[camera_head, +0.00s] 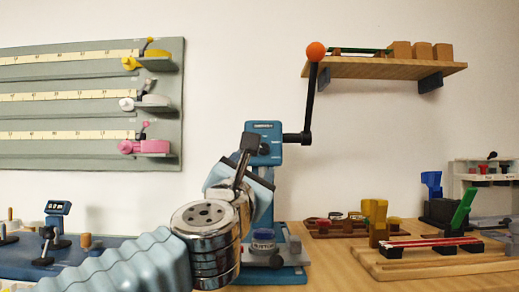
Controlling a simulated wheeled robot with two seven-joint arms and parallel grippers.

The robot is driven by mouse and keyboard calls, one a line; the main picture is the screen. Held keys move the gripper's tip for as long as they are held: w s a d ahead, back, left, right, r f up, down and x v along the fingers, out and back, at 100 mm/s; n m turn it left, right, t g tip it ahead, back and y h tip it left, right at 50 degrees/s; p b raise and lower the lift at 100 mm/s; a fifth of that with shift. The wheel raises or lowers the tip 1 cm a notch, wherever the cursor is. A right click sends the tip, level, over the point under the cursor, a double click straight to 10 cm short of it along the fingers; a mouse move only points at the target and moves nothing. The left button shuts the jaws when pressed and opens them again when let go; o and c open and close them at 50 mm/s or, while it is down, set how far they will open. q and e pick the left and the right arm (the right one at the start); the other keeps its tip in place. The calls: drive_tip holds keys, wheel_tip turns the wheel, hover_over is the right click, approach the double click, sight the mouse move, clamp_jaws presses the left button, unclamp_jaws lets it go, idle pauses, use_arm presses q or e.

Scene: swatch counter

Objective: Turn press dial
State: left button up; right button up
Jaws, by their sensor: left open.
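A blue press (279,215) stands upright on the counter in the middle of the head view. Its black crank arm rises at the upper right and ends in an orange ball (316,52). A small round part with a pale marked band (263,246) sits low at its front, with a dark knob (276,261) below it. I cannot tell which of these is the dial. My left gripper (246,155) is open in front of the press head, with its dark finger overlapping it; contact is unclear. My left arm hides part of the press. My right gripper is out of view.
A wooden shelf (385,68) with blocks hangs at upper right. A grey-green wall board (90,75) with scales is at left. A wooden tray (400,268) and coloured fixtures crowd the right counter. A blue board (20,262) with small posts lies at left.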

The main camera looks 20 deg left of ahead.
sight(263, 148)
use_arm(q)
drive_tip(key=p+x, duration=0.3)
drive_tip(key=x, duration=0.7)
drive_tip(key=shift+w+r+p, duration=0.15)
drive_tip(key=shift+p, duration=0.2)
drive_tip(key=shift+w, duration=0.45)
drive_tip(key=c, duration=1)
drive_tip(key=shift+c, duration=0.2)
drive_tip(key=shift+r, duration=0.1)
